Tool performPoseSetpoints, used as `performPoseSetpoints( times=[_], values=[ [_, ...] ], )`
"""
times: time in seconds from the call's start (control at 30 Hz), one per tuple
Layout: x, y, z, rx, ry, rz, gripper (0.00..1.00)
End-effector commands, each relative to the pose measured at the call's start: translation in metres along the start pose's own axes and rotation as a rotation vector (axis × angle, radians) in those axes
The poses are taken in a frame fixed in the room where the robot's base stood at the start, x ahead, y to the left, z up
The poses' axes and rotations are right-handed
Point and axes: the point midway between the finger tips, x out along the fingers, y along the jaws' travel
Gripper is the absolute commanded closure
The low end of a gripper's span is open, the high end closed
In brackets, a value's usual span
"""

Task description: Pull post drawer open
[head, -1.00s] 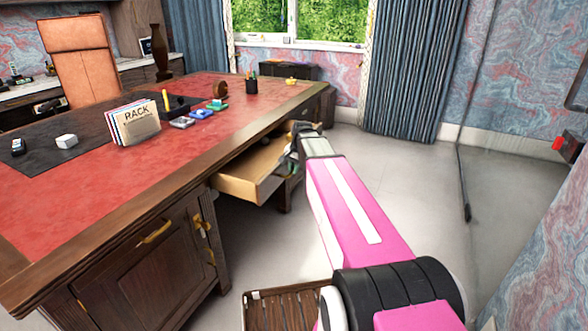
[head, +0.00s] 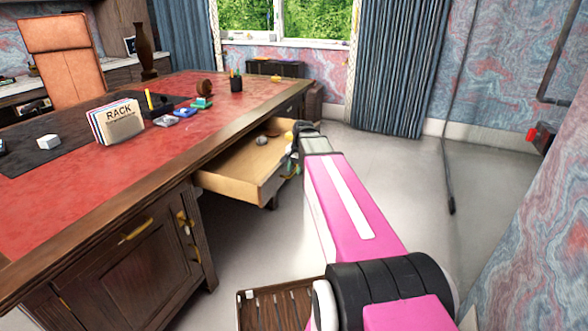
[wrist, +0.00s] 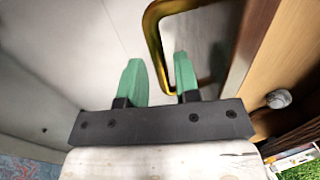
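The desk drawer (head: 240,186) is pulled well out from the right part of the desk (head: 150,192), and its pale wooden inside shows. My gripper (wrist: 158,68) has its green fingers close together, one on each side of the brass drawer handle (wrist: 157,40). It appears shut on the handle, though exact contact is hard to see. In the head view my gripper (head: 297,135) is at the drawer's front, and my arm hides part of that front. A small grey rounded object (head: 262,140) lies in the drawer.
A slatted wooden item (head: 275,307) stands on the floor beside my arm. A letter rack (head: 118,124), a pen cup (head: 236,82) and small blocks stand on the desk. Open floor (head: 400,190) lies to the right, before the curtain (head: 400,65) and wall.

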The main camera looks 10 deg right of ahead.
Motion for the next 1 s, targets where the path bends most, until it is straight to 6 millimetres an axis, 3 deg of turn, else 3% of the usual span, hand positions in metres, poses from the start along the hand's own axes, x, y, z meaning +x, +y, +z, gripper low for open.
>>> performPoseSetpoints(
  times=[0.47, 1.0],
  values=[
    [-0.009, 0.000, 0.000, 0.000, 0.001, 0.000, 0.61],
    [-0.088, 0.000, 0.000, 0.000, 0.001, -0.001, 0.61]
  ],
)
